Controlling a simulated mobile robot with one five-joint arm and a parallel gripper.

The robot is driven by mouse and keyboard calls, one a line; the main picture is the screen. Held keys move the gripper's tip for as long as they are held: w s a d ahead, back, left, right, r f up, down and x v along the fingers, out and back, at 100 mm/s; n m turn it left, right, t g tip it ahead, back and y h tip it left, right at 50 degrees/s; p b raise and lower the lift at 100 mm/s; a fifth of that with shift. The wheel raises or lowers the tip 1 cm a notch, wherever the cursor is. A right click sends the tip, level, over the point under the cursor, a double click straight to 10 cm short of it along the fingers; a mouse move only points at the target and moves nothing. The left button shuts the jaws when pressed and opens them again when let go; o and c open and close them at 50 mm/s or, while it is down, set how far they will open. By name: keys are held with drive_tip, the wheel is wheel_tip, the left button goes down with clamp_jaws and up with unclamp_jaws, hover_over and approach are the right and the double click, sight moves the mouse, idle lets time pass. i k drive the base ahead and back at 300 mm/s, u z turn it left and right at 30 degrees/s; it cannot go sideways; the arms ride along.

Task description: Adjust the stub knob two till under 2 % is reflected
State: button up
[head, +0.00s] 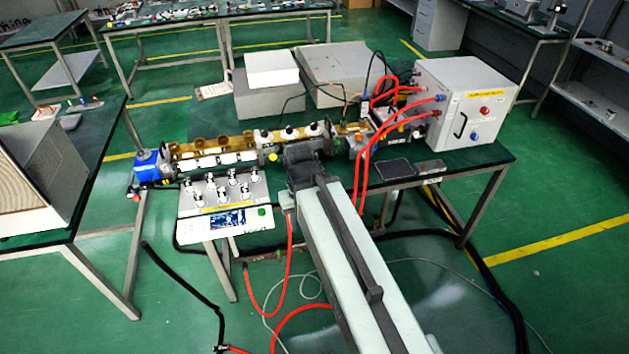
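A brass-coloured waveguide line (205,156) runs along the table. Three white-topped stub knobs stand in a row on its middle part: a left one (262,137), a middle one (289,133) and a right one (314,129). I cannot read any number on them, so which is knob two is not certain. My gripper (303,152) is at the dark end of my arm, just in front of the middle and right knobs. Its fingers are too dark and small to make out, and contact cannot be told. A small display (228,218) is lit, but its reading is illegible.
A control box (250,196) with several white knobs stands front left of the line. A white generator cabinet (465,105) with red hoses (366,150) stands on the right. Grey boxes (340,68) sit behind. Hoses and black cables lie on the green floor.

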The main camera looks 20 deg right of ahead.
sight(288, 128)
drive_tip(key=z, duration=0.95)
drive_tip(key=i, duration=0.45)
drive_tip(key=u, duration=0.8)
